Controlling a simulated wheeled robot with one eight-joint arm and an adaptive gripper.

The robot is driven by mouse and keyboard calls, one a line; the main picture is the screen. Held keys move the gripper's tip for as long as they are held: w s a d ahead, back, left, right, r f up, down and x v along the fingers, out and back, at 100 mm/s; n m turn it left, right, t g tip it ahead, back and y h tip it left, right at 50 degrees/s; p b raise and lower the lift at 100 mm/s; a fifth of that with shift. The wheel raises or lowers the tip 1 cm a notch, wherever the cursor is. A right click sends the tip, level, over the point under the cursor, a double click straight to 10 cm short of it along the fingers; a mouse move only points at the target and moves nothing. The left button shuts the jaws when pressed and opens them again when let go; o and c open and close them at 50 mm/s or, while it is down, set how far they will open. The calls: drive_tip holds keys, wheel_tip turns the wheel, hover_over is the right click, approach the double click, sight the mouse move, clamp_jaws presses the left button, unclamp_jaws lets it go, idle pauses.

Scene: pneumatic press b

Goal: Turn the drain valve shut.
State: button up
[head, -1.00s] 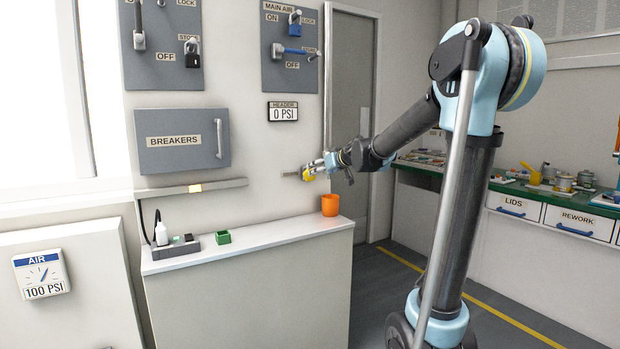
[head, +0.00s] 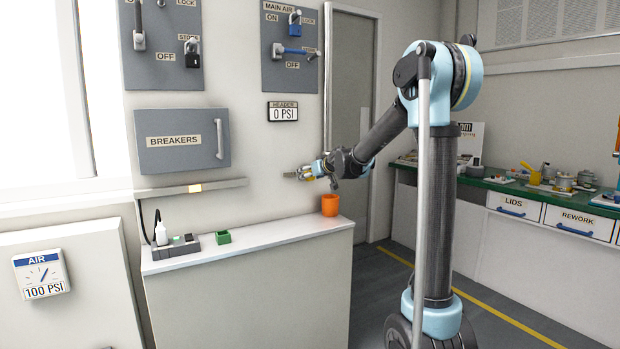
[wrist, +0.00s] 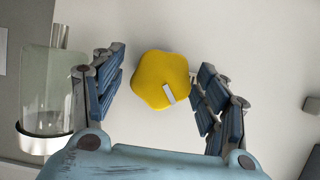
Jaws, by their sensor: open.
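The drain valve appears as a yellow lobed knob (wrist: 160,80) with a pale pointer mark at its lower right, on a pale surface in the wrist view. My gripper (wrist: 160,92) is open, with blue-padded fingers on either side of the knob. The left finger is apart from it; the right finger is very near, and I cannot tell whether it touches. In the head view, my gripper (head: 313,171) is at the wall below the header display, and the knob is small and mostly hidden by the fingers.
A clear bowl (wrist: 45,95) with a metal ring stands left of the knob in the wrist view. An orange cup (head: 330,205) sits on the ledge (head: 275,234) below my gripper. The header display (head: 283,111) reads 0 PSI; the air gauge (head: 41,275) reads 100 PSI.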

drive_tip(key=c, duration=1)
drive_tip(key=shift+w+d+m+g+y, duration=0.15)
drive_tip(key=shift+m+g+y, duration=0.25)
drive_tip(key=shift+m+y, duration=0.5)
drive_tip(key=shift+c, duration=0.2)
drive_tip(key=o, duration=1)
drive_tip(key=shift+o, duration=0.2)
drive_tip(key=v, duration=1.1)
drive_tip(key=shift+s+r, duration=0.15)
drive_tip(key=shift+s, duration=0.25)
